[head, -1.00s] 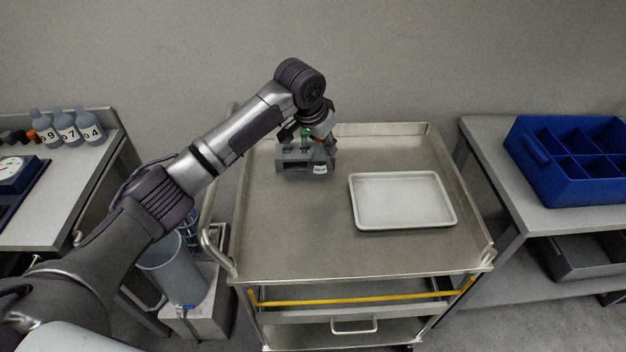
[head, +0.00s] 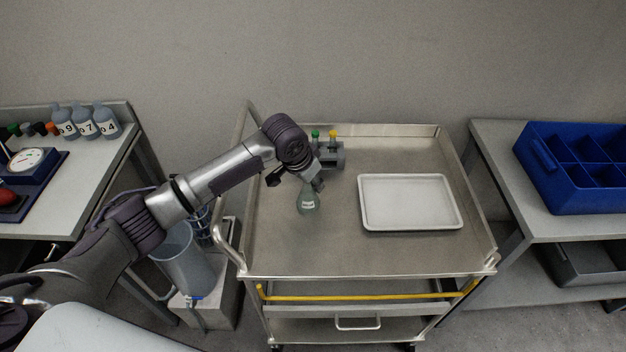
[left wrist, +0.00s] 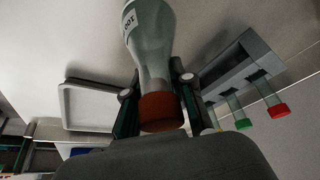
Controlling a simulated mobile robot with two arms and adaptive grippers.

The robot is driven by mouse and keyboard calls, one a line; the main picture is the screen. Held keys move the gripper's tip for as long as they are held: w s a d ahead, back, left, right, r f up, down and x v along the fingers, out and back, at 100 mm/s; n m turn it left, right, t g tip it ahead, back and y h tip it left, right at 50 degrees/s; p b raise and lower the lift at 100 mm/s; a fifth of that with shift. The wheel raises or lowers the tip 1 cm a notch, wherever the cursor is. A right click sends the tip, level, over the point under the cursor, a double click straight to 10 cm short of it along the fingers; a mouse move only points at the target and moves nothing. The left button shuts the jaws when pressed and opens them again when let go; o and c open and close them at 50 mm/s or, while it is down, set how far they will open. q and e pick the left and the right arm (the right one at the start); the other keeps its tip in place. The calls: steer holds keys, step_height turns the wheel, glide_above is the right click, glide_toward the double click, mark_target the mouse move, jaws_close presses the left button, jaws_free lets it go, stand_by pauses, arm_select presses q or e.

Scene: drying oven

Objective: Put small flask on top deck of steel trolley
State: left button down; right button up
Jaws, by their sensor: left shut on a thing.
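The small flask (head: 308,201) is a translucent grey-green vessel with a white label. In the left wrist view the flask (left wrist: 150,42) shows an orange-red cap, and its base is cut off by the top edge. My left gripper (head: 312,182) is shut on the flask near its neck, one finger on each side of it. The flask hangs over the left part of the steel trolley's top deck (head: 320,251), in front of the rack. It looks about upright. I cannot tell whether its base touches the deck. My right gripper is out of view.
A grey rack (head: 331,158) with green- and yellow-capped vials stands behind the flask. A white tray (head: 410,226) lies to its right. The front of the deck is clear. Side tables hold bottles (head: 84,124) at left and a blue divided bin (head: 545,190) at right.

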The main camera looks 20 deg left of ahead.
mark_target(301, 205)
arm_select(q)
steer(key=c, duration=1)
jaws_free()
steer(key=shift+f, duration=0.1)
steer(key=v, duration=1.2)
steer(key=shift+b, duration=0.35)
